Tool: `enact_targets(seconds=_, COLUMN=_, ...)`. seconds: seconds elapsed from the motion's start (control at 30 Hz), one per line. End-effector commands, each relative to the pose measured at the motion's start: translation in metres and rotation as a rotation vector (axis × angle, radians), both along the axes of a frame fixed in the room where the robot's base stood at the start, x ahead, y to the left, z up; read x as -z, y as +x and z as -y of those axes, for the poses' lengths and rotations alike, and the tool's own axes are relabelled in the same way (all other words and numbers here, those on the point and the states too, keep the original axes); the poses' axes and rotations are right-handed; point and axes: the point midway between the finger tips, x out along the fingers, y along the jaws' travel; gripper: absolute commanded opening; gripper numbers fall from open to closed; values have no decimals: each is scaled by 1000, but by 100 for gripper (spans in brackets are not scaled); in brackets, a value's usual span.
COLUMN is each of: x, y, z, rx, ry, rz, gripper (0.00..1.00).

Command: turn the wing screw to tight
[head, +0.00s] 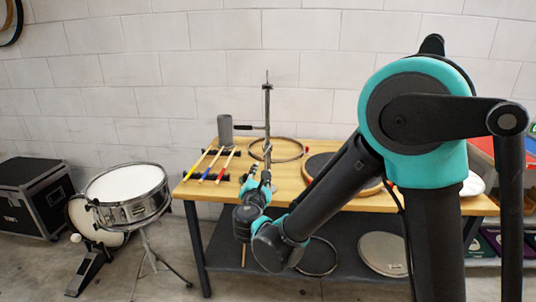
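A thin upright metal stand (267,112) rises from the bench, with a small dark fitting (267,87) near its top and a short dark side arm (243,127) pointing left lower down. I cannot make out the wing screw for certain at this size. My gripper (261,176) is at the bench's front edge, pointing up and away, in front of the lower part of the stand in the picture. Its fingers are small and dark, and I cannot tell whether they are open or touch anything. The stand's foot is hidden.
The wooden bench (330,204) carries drumsticks (212,163) on a rack, a grey cup (225,129), a hoop (283,158) and a round drum pad (322,164). A snare drum (127,195) stands left of the bench. A black case (30,195) is at far left.

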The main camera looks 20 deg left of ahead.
Motion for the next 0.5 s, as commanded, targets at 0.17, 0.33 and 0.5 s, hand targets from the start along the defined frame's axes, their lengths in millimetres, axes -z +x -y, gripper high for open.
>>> enact_targets(seconds=0.17, x=0, y=36, z=-7, rx=5, ry=1, rz=-1, gripper=30)
enact_targets(seconds=0.33, x=0, y=69, z=-15, rx=4, ry=2, rz=-2, gripper=30)
enact_targets(seconds=0.5, x=0, y=101, z=-23, rx=4, ry=2, rz=-2, gripper=30)
